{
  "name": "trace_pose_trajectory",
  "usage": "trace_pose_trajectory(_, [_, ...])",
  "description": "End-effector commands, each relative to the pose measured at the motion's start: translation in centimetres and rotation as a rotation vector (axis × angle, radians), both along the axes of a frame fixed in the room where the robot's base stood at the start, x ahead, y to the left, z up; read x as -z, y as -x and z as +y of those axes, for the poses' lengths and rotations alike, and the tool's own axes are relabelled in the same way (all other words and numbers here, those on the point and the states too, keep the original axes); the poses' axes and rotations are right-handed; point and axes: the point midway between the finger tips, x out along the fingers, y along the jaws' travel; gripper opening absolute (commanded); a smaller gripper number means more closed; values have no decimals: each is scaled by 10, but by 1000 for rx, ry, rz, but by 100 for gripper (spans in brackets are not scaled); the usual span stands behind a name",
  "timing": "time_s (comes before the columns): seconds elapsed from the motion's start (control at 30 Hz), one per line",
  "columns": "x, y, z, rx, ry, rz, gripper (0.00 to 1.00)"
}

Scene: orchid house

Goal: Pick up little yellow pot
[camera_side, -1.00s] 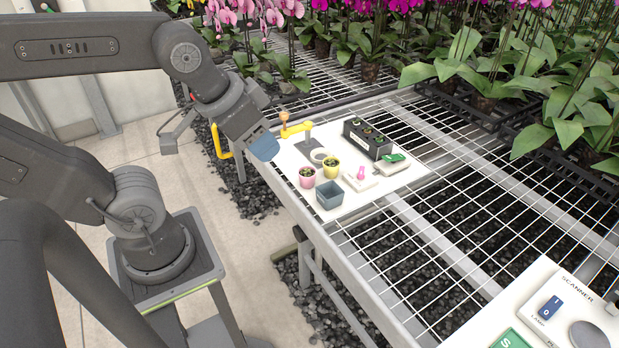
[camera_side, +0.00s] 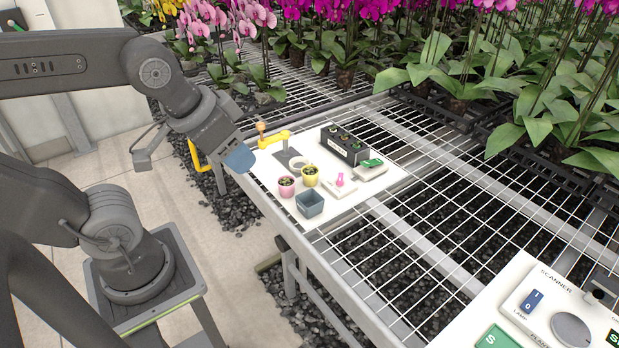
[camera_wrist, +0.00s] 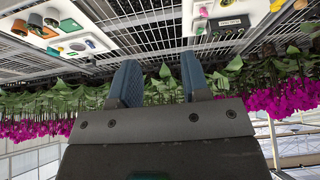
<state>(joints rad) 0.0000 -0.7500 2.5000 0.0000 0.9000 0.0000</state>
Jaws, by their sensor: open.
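The little yellow pot (camera_side: 310,177) stands upright on the white board (camera_side: 352,196) in the side view, with a small plant in it. A pink pot (camera_side: 287,187) stands close on its left, and a grey-blue square pot (camera_side: 310,204) stands in front. My gripper (camera_side: 240,158) is above the board's left edge, up and left of the yellow pot and apart from it. In the wrist view my gripper (camera_wrist: 160,75) shows two blue fingers spread with nothing between them. I cannot make out the yellow pot in the wrist view.
A yellow lever (camera_side: 274,140) with an orange knob stands behind the pots, near my gripper. A black box (camera_side: 344,145), a device with a green top (camera_side: 371,169) and a pink item (camera_side: 340,180) lie to the right. Open wire bench (camera_side: 420,230) extends beyond the board.

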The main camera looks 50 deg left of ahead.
Motion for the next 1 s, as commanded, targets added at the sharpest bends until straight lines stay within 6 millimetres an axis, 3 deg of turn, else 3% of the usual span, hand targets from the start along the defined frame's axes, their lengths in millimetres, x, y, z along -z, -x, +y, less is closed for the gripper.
trace_pose_trajectory(0.3, [0,0,0,0,0,0,43])
trace_pose_trajectory(0.57, [0,0,0,0,0,0,67])
trace_pose_trajectory(0.8, [0,-1,0,-4,1,2,67])
trace_pose_trajectory(0.93, [-5,-15,4,-51,16,23,67])
trace_pose_trajectory(1.0, [-9,-32,9,-106,35,47,67])
